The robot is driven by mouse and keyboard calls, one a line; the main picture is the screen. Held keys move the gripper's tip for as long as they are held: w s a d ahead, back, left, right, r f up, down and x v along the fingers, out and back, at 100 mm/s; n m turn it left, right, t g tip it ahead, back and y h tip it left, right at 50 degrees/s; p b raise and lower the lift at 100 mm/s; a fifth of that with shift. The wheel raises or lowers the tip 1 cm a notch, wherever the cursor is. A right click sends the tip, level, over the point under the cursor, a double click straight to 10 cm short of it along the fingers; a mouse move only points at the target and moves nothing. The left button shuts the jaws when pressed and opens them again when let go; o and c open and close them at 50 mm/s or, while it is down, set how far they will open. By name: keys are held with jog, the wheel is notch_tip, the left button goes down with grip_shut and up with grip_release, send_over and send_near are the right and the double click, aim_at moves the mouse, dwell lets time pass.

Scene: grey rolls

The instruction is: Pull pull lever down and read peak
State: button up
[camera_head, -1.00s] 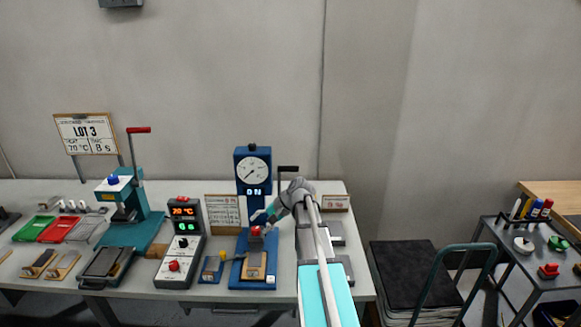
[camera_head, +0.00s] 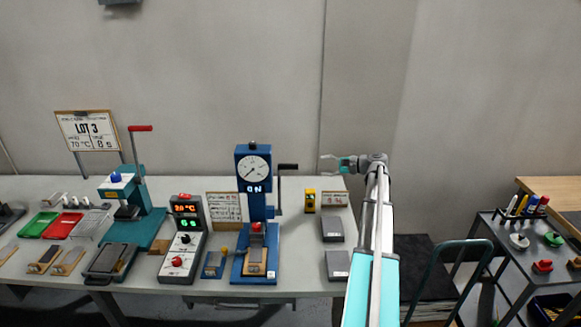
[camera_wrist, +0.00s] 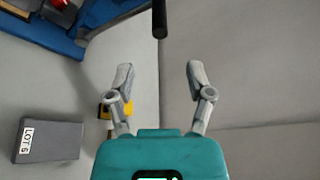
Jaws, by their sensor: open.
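The blue pull tester (camera_head: 255,212) stands on the bench with a round white dial (camera_head: 254,168) and a small lit display (camera_head: 254,188) that I cannot read surely. Its pull lever (camera_head: 288,167) has a black horizontal grip, raised at the right side of the column. A red knob (camera_head: 256,227) sits above the sample at its base. My gripper (camera_head: 323,165) is open and empty, right of the lever grip and apart from it. In the wrist view the black grip (camera_wrist: 159,18) lies ahead, in line with the gap between my fingers (camera_wrist: 160,76).
A yellow device (camera_head: 310,201) and grey blocks (camera_head: 337,265) lie on the bench's right part, one labelled LOT 6 (camera_wrist: 50,142). A control box (camera_head: 184,245) and a teal press (camera_head: 130,205) stand left. A dark cart (camera_head: 535,262) is far right.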

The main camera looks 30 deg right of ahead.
aim_at(297, 166)
jog(key=shift+w+a, duration=0.1)
jog(key=b+x, duration=0.3)
jog(key=x, duration=1)
jog(key=shift+w+a+f, duration=0.15)
jog(key=shift+w+a, duration=0.05)
jog(key=shift+w, duration=0.1)
grip_shut()
dwell(0.4)
